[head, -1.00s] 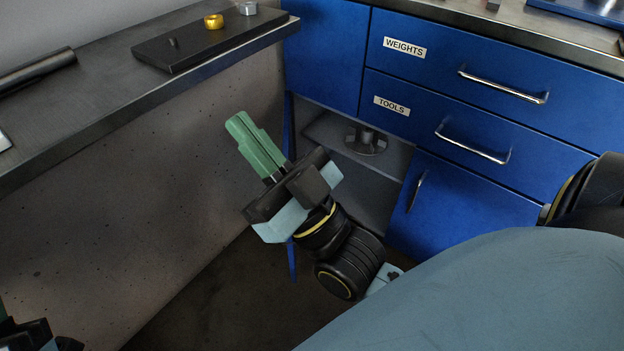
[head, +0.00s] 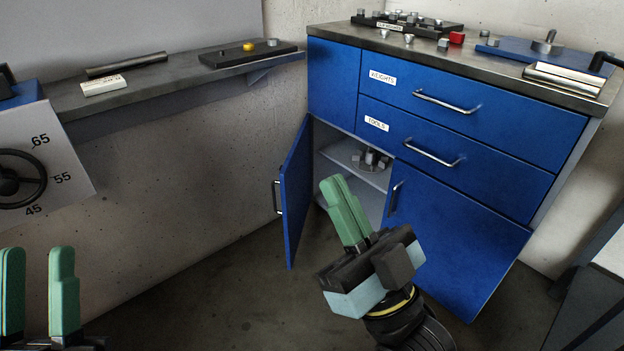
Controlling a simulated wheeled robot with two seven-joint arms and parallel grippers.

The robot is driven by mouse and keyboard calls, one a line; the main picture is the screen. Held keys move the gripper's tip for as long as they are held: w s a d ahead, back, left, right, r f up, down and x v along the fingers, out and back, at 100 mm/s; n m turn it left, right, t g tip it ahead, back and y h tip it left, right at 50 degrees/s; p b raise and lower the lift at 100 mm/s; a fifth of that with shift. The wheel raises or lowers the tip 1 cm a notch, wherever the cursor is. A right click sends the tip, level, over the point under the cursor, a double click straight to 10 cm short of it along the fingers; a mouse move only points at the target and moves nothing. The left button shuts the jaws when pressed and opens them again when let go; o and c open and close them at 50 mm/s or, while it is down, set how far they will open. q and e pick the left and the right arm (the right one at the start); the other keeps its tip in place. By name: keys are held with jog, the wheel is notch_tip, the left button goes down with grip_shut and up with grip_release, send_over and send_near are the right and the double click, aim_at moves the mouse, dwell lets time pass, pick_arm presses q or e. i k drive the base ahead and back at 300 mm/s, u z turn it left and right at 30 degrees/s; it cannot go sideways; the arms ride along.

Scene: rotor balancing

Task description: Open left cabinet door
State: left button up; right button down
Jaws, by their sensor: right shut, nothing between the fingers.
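The left cabinet door (head: 296,200) is blue and stands swung open, jutting out from the blue cabinet (head: 335,85). Its handle (head: 277,198) is on the side facing left. The opening shows a shelf (head: 338,152) with a dark metal rotor-like part (head: 371,161) on it. My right gripper (head: 333,182) has its green fingers together with nothing between them; in the picture it is right of the open door, in front of the opening, apart from the door. My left gripper (head: 37,252) is at the bottom left, its fingers wide apart and empty, far from the door.
The right cabinet door (head: 450,230) is closed, below drawers labelled WEIGHTS (head: 470,90) and TOOLS (head: 450,140). A wall shelf (head: 190,80) runs along the left. A machine with a dial (head: 40,165) stands at far left. Floor (head: 220,290) before the door is clear.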

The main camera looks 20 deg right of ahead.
aim_at(294, 181)
jog(key=z, duration=0.6)
jog(key=i, duration=1.4)
jog(key=u, duration=0.55)
